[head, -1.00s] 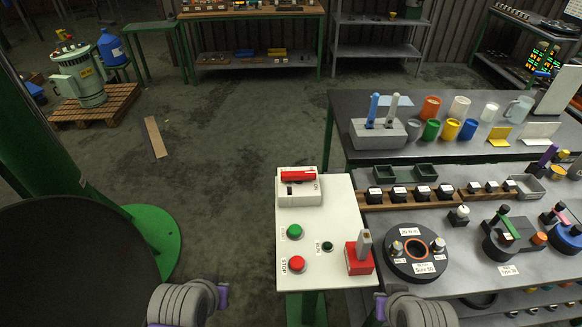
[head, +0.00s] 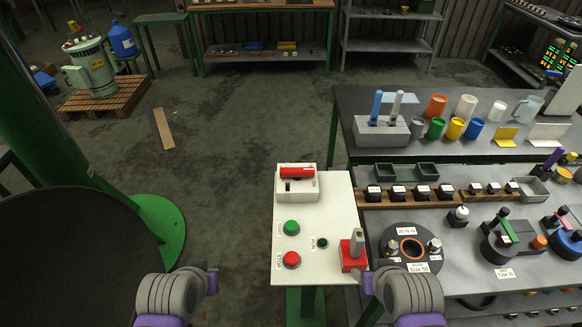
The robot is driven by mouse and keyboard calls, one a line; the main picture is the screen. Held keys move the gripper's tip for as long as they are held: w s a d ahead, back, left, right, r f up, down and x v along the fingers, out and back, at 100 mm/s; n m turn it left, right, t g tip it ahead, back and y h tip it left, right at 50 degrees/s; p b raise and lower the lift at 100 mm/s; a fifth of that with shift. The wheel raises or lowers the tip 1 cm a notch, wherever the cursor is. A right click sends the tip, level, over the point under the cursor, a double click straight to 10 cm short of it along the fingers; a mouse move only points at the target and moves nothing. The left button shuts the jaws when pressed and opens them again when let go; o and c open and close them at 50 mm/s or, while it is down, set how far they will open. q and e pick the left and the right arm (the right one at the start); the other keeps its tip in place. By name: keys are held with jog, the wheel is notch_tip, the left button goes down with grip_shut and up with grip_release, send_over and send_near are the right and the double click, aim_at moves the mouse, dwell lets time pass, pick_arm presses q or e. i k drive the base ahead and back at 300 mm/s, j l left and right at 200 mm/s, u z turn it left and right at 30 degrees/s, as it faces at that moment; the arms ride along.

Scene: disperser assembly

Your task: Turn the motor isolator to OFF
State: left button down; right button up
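The motor isolator (head: 297,184) is a white box at the far end of a white control panel (head: 334,209). Its red handle (head: 297,172) lies crosswise, left to right, along the top of the box. A dark slot shows just below the handle. My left gripper (head: 212,282) is low in the view, left of the panel and apart from it. My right gripper (head: 367,283) is at the panel's near right corner, well short of the isolator. Neither gripper's finger opening shows clearly. I see nothing held in either.
The panel also carries a green START button (head: 291,228), a red STOP button (head: 291,260), a small dark green lamp (head: 322,243) and a red block with a grey lever (head: 354,251). A crowded workbench (head: 458,253) stands close on the right. Floor left of the panel is open.

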aim_at(296, 173)
jog(key=i+j, duration=0.3)
jog(key=i+j+z, duration=0.1)
jog(key=i+j, duration=0.15)
jog(key=j, duration=0.25)
jog(key=i+j, duration=0.25)
jog(key=j, duration=0.2)
